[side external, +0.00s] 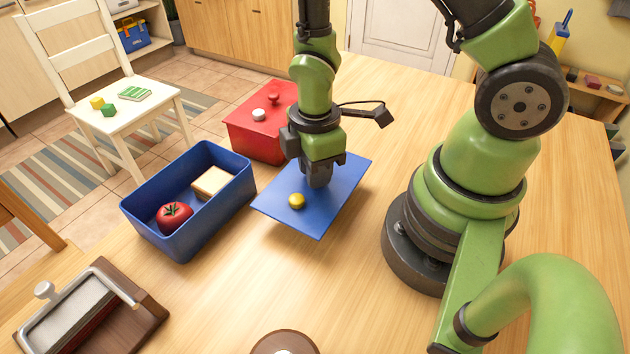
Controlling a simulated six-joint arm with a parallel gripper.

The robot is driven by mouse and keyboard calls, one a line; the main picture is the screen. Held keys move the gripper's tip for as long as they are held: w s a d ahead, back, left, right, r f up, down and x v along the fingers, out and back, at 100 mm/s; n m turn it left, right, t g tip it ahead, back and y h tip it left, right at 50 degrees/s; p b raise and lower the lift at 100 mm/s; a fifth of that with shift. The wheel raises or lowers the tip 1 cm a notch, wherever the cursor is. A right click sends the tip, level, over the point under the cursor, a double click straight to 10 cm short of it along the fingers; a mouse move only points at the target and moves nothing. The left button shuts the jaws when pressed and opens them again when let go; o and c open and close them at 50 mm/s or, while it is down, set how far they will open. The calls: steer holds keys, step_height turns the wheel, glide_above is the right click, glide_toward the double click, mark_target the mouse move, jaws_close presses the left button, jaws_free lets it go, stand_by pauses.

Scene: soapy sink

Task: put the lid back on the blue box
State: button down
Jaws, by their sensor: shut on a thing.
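The blue box (163,246) stands open on the wooden table at the left, with a red tomato (174,217) and a slice of bread (212,182) inside. The flat blue lid (341,190) is right of the box, apart from it, and seems to be a little above the table. A yellow knob (297,201) shows on its top. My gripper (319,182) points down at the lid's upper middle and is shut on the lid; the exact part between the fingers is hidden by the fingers.
A red box (258,133) with a red knob and a pale knob on top stands just behind the blue box and lid. A dark wooden board with a metal-handled device (82,310) lies at front left. A round brown object (284,343) is at the front edge. The table's right middle is clear.

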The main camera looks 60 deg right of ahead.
step_height(320, 180, up, 5)
steer(key=shift+f, duration=0.1)
steer(key=shift+w+a+r, duration=0.1)
steer(key=shift+w+r, duration=0.1)
steer(key=shift+r, duration=0.05)
steer(key=w+a+r, duration=0.4)
steer(key=w+a, duration=0.7)
steer(key=w, duration=0.5)
steer(key=shift+a+r, duration=0.15)
steer(key=shift+a, duration=0.25)
steer(key=shift+f, duration=3.1)
steer(key=shift+f, duration=0.3)
